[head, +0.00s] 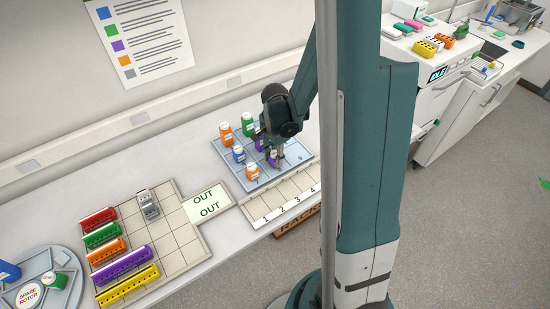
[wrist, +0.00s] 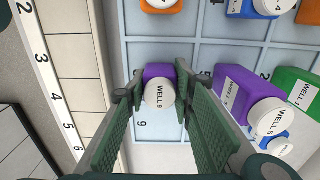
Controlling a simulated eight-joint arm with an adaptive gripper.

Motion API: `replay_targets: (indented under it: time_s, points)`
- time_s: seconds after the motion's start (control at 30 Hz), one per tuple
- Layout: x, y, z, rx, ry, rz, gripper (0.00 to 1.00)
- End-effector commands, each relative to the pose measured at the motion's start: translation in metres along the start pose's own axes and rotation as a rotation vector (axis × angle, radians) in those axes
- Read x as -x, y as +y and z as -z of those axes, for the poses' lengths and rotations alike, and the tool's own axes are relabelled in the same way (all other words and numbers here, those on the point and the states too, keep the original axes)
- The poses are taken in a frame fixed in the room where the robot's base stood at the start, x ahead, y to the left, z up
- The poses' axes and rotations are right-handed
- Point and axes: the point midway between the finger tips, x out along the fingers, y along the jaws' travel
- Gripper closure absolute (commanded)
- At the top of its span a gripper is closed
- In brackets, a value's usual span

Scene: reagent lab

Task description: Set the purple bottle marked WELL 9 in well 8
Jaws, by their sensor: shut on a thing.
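The purple bottle marked WELL 9 (wrist: 158,72) is upright between my gripper's green fingers (wrist: 160,95), which are shut on it. In the head view my gripper (head: 276,160) is over the right side of the pale blue tray (head: 248,185), with the bottle mostly hidden. In the wrist view the bottle is just above a well numbered 9 in the picture and left of a well numbered 5, over the well between. That well's number is hidden. I cannot tell whether the bottle's base touches the tray.
Another purple bottle (wrist: 245,97) stands right of my gripper, close to its right finger. Orange (head: 225,133), green (head: 248,124) and blue bottles (head: 239,154) also stand on the tray. A numbered rack strip (head: 285,200) runs along the tray's front side. The well marked 9 is empty.

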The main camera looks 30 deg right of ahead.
Motion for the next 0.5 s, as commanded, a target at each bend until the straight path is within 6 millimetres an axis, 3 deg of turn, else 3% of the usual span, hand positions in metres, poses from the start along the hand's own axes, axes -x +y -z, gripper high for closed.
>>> replay_targets:
  time_s: [0.5]
  points:
    - [-0.0051,0.0003,-0.0001,0.0,0.0,0.0,0.87]
